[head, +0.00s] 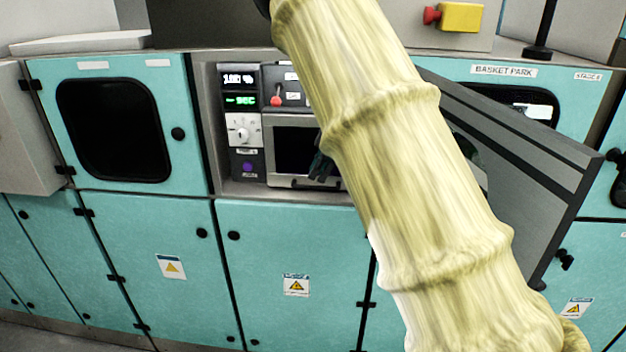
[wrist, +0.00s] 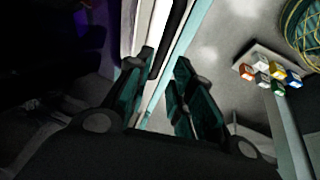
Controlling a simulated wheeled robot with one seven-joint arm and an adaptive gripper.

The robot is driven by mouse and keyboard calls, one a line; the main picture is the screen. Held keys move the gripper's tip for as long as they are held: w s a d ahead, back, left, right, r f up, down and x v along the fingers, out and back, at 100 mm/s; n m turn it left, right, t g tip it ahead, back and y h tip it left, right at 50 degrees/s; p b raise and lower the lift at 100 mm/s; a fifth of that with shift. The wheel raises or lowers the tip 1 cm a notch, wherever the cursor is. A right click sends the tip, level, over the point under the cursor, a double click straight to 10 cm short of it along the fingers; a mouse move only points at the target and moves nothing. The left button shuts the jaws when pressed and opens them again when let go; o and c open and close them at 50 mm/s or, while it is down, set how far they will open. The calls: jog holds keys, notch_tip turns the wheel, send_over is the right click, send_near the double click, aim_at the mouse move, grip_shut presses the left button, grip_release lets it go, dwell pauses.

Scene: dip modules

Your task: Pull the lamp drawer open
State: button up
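The unit in the open bay that looks like the lamp drawer (head: 280,122) has a grey front around a dark window. Its bar handle (head: 312,185) runs along the lower edge. The drawer looks closed. My gripper (head: 320,166) shows as small dark fingers in front of the right part of the window, above the handle; contact cannot be told. In the wrist view my gripper (wrist: 165,62) has its green-padded fingers apart, with a pale strip and turquoise edge visible beyond the gap. My sleeved arm hides the bay's right side.
A control panel (head: 241,130) with displays and a dial stands left of the drawer, and a red switch (head: 276,95) sits above. A thick grey door (head: 510,150) stands swung out at right, close beside my arm. Turquoise cabinets (head: 145,255) line the front below.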

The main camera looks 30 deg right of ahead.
aim_at(311, 186)
jog(key=shift+p+x, duration=0.65)
jog(key=shift+x, duration=2.05)
grip_shut()
